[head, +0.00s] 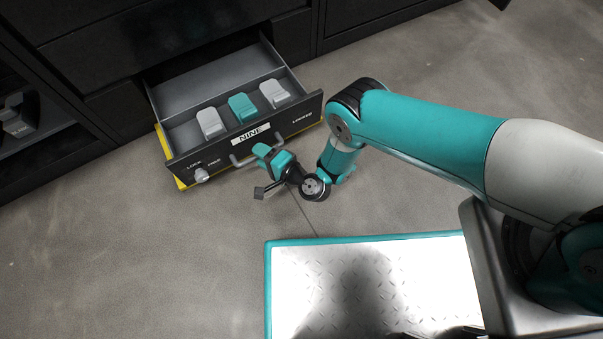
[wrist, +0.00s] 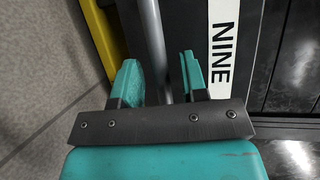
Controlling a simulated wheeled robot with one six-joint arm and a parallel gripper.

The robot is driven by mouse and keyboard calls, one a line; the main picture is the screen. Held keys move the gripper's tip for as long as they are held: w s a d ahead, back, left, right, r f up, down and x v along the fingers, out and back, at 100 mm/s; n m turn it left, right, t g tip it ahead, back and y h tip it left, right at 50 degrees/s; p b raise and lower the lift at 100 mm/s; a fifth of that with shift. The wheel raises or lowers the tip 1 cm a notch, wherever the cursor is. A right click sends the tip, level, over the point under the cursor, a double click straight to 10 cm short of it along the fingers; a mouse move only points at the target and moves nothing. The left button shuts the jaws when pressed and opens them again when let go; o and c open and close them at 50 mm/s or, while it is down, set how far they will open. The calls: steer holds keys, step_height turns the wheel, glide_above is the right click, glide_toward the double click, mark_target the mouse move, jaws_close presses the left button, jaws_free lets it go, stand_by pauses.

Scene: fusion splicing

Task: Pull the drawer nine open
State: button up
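Drawer nine (head: 222,152) stands pulled out from the dark cabinet, so its inside shows in the head view. Its black front bears a white NINE label (head: 253,134), which also shows in the wrist view (wrist: 222,50). A grey bar handle (head: 238,162) runs across the front below the label. My gripper (head: 270,155) is at the handle. In the wrist view its teal fingers (wrist: 160,82) stand apart, one on each side of the handle bar (wrist: 153,40). A gap shows between the bar and the right finger. The left finger is close to the bar; contact cannot be told.
The drawer holds two grey blocks (head: 210,122) and a teal block (head: 242,107). A lock knob (head: 201,175) sits on the front's left end. A teal-edged metal plate (head: 400,290) lies nearer me. Grey floor (head: 150,260) before the drawer is clear.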

steer(key=p+v, duration=1.4)
steer(key=v, duration=0.2)
steer(key=shift+s+d+p, duration=0.25)
steer(key=shift+p, duration=0.05)
steer(key=shift+r, duration=0.1)
